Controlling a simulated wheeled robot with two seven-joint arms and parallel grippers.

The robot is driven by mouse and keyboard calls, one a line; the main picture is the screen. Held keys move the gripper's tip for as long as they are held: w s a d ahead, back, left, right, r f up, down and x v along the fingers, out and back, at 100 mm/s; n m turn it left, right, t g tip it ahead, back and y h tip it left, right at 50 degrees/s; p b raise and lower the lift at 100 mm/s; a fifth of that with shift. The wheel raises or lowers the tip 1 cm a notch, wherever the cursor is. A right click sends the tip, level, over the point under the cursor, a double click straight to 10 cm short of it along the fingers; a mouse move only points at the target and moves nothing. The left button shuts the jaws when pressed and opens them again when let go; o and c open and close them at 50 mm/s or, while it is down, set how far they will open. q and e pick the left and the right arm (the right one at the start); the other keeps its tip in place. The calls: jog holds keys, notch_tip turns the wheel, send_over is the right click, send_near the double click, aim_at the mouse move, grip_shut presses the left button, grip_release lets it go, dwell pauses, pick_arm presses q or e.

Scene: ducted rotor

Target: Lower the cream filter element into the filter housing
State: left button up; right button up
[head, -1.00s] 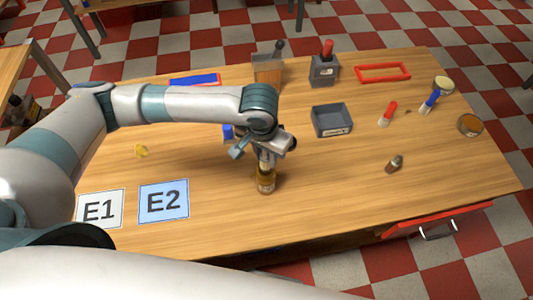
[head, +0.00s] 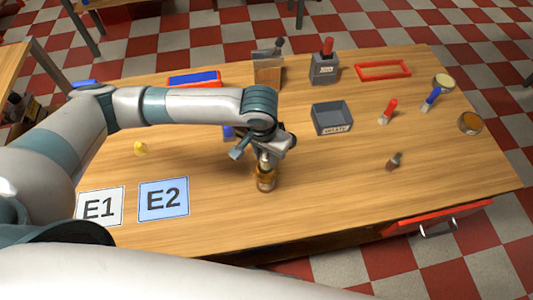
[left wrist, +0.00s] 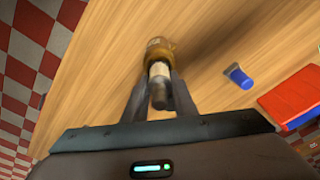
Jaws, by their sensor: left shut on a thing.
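The cream filter element (left wrist: 159,70) is a pale cylinder with a dark end, held between the two fingers of my left gripper (left wrist: 160,86) in the left wrist view. The left gripper (head: 266,152) is shut on it, near the middle of the table in the head view. The filter housing (head: 266,183) is an amber-brown cup standing on the table directly below the gripper. It also shows in the left wrist view (left wrist: 158,48), where the element's far end meets or overlaps it. I cannot tell how deep the element sits. My right gripper is not in view.
Table around the housing is clear.

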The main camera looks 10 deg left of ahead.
aim_at(263, 160)
pick_arm(q)
jog(key=shift+f, duration=0.9)
jog(key=o, duration=1.1)
jog(key=shift+r, duration=0.15)
notch_tip(263, 160, up, 17)
jog(key=s+b, duration=0.2)
jog(key=b, duration=0.1)
jog(key=shift+a, duration=0.3)
